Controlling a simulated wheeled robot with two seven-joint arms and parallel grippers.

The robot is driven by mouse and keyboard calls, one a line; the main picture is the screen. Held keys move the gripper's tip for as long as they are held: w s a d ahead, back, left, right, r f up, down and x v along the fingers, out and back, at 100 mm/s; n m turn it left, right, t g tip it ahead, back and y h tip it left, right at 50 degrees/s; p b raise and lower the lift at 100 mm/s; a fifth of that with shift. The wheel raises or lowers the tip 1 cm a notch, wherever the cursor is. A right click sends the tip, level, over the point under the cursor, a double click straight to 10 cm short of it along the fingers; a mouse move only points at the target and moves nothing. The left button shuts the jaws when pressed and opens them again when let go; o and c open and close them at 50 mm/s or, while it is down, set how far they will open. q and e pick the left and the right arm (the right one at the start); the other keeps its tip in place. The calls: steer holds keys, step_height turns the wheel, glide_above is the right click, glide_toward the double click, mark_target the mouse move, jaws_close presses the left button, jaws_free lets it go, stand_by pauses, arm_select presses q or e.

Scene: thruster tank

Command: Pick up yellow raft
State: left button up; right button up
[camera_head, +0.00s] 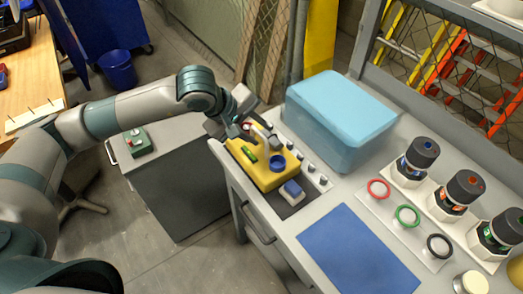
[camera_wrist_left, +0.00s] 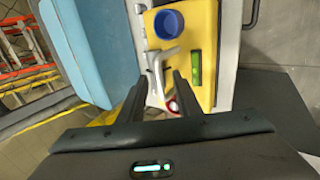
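The yellow raft (camera_head: 268,178) lies on the left part of the grey counter. It carries a blue cup (camera_head: 277,163), a green piece (camera_head: 249,154) and a pale bent bar, which shows in the left wrist view (camera_wrist_left: 158,60). In that view the raft (camera_wrist_left: 207,35) fills the upper middle. My left gripper (camera_head: 252,130) is over the raft's far end. In the left wrist view its two fingers (camera_wrist_left: 160,82) are apart, with the pale bar and a red ring between or beyond them. Whether they touch the bar is unclear. My right gripper is out of view.
A large light-blue box (camera_head: 340,120) stands right behind the raft. A row of small knobs lies between them. A blue-and-white block (camera_head: 291,192) sits at the raft's near end. A blue mat (camera_head: 358,250), coloured rings and several dark-topped thrusters occupy the right counter.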

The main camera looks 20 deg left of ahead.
arm_select(q)
steer(key=shift+w+d+f, duration=0.15)
steer(key=shift+w+f, duration=0.1)
steer(key=shift+f, duration=0.15)
jaws_close()
stand_by(1.4)
